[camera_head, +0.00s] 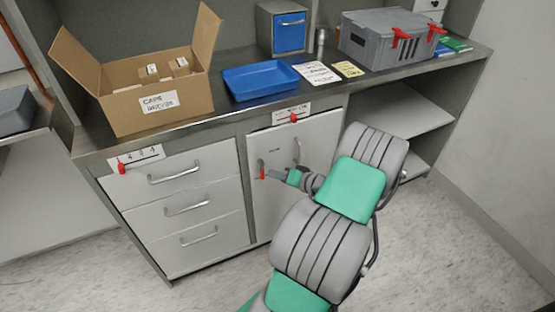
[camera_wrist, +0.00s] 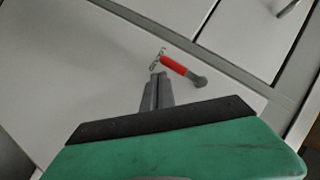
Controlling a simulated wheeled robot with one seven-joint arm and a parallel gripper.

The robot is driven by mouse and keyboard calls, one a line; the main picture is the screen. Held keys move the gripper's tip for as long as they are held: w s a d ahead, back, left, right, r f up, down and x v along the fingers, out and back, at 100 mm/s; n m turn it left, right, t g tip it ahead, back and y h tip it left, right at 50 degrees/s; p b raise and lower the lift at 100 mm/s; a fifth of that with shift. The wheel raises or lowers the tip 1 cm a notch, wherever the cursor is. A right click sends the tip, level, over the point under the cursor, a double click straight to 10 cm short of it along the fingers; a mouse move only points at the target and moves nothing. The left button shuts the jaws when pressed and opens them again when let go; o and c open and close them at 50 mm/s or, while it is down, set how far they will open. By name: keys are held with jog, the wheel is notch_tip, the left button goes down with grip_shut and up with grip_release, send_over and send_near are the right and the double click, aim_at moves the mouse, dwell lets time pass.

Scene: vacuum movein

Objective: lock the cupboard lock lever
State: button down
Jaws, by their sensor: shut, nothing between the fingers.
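The cupboard door (camera_head: 277,205) is pale grey and looks closed, under the counter right of the drawers. A small red lock lever (camera_head: 262,174) is on its left part. In the head view my gripper (camera_head: 271,174) is right beside the lever.
A vertical door handle (camera_head: 297,150) is right of the lever. Another red lever (camera_head: 293,118) sits on a labelled plate above the door. Drawers (camera_head: 187,205) with a red lever (camera_head: 121,167) stand left. A box (camera_head: 150,110), blue tray (camera_head: 245,84) and grey crate (camera_head: 385,45) are on the counter.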

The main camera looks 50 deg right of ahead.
jog(key=shift+w+a+f, duration=0.1)
jog(key=shift+a+f, duration=0.15)
jog(key=shift+a, duration=0.05)
jog(key=shift+a+f, duration=0.1)
jog(key=shift+a, duration=0.05)
dwell(0.5)
jog(key=s+d, duration=0.5)
jog(key=s, duration=0.7)
jog(key=shift+d+b, duration=0.4)
jog(key=shift+w, duration=0.1)
